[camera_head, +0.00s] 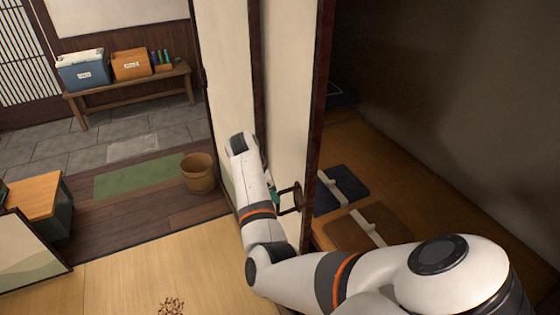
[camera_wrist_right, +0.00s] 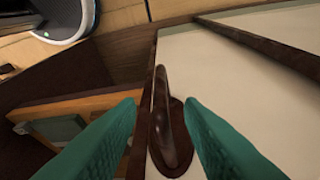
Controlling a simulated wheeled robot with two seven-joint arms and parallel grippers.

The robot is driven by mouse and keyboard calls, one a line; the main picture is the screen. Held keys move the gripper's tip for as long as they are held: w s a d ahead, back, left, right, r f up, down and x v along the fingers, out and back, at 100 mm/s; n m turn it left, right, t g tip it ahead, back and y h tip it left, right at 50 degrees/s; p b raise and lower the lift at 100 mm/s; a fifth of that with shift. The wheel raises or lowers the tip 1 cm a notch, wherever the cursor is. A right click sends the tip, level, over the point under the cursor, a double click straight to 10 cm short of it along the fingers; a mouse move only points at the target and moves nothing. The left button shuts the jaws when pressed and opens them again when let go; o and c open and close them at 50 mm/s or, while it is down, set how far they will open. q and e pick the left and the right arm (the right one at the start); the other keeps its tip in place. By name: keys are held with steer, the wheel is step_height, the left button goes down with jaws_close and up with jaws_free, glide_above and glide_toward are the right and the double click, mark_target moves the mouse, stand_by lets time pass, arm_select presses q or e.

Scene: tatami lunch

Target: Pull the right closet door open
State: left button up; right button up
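The right closet door (camera_head: 288,90) is a cream panel with a dark wooden edge, standing beside the open closet interior. Its dark handle (camera_head: 297,190) sits low near that edge. In the right wrist view the handle (camera_wrist_right: 168,135) is an upright bar on an oval plate. My right gripper (camera_head: 279,198) is at the handle, partly hidden by its own wrist. In the right wrist view its two teal fingers (camera_wrist_right: 160,106) are spread, one each side of the handle, with gaps visible on both sides. My left gripper is not in view.
The closet floor holds a dark folded cushion (camera_head: 340,190) and a brown one (camera_head: 368,228). A wooden bucket (camera_head: 198,173) stands left of the door. A bench (camera_head: 130,84) with boxes is at the back left. The tatami (camera_head: 130,285) in front is mostly clear.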

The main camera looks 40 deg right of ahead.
mark_target(280, 212)
steer(key=x, duration=0.6)
steer(key=shift+f, duration=0.1)
steer(key=shift+c, duration=0.3)
jaws_close()
